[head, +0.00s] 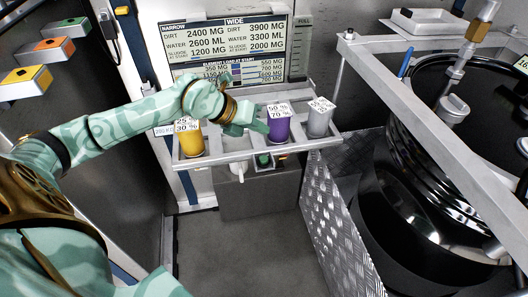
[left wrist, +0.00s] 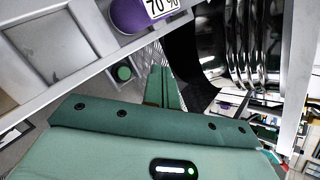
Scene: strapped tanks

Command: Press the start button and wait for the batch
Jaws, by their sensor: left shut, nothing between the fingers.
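A round green button (head: 263,160) sits below the shelf rack, and it also shows in the left wrist view (left wrist: 124,73). More boxes with small round knobs or buttons are on the left wall: green (head: 72,25), orange (head: 47,46) and yellow (head: 22,78). No label shows which one is the start button. My left gripper (head: 262,127) is shut and empty over the rack, left of the purple cup (head: 280,128) and above the green button; its fingers (left wrist: 163,86) look apart from the button in the left wrist view. My right gripper is out of view.
The metal rack (head: 240,153) also holds a yellow cup (head: 191,144) and a grey cup (head: 318,122). A sign board (head: 226,45) stands behind. A large black tank (head: 430,185) stands right, past a tread-plate panel (head: 335,220). The floor (head: 255,255) in front is clear.

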